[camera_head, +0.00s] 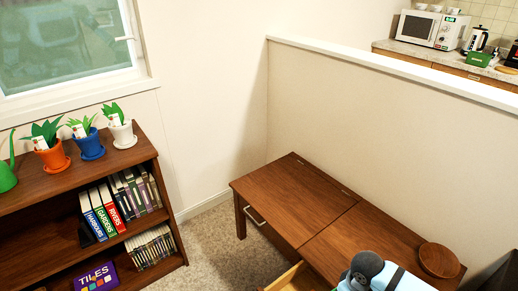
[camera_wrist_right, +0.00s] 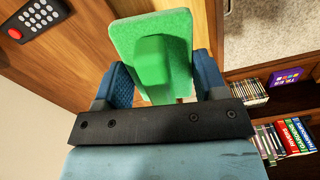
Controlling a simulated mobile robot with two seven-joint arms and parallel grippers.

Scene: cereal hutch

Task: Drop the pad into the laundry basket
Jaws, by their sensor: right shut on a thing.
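The pad (camera_wrist_right: 178,25) is green with a raised green block on its face. In the right wrist view it sits between the two blue fingers of my right gripper (camera_wrist_right: 162,72), which is shut on it. Wood surface and floor show behind the pad. In the head view only part of my right arm shows at the bottom edge, and the pad is out of sight there. The laundry basket is in neither view. My left gripper is not in view.
A wooden desk (camera_head: 290,200) stands against the half wall (camera_head: 370,130), with a round wooden item (camera_head: 439,260) on it. A light wooden edge (camera_head: 290,277) juts out in front. A bookshelf (camera_head: 115,162) with plants stands left. A remote (camera_wrist_right: 38,18) lies on wood. Carpet (camera_head: 212,232) lies between.

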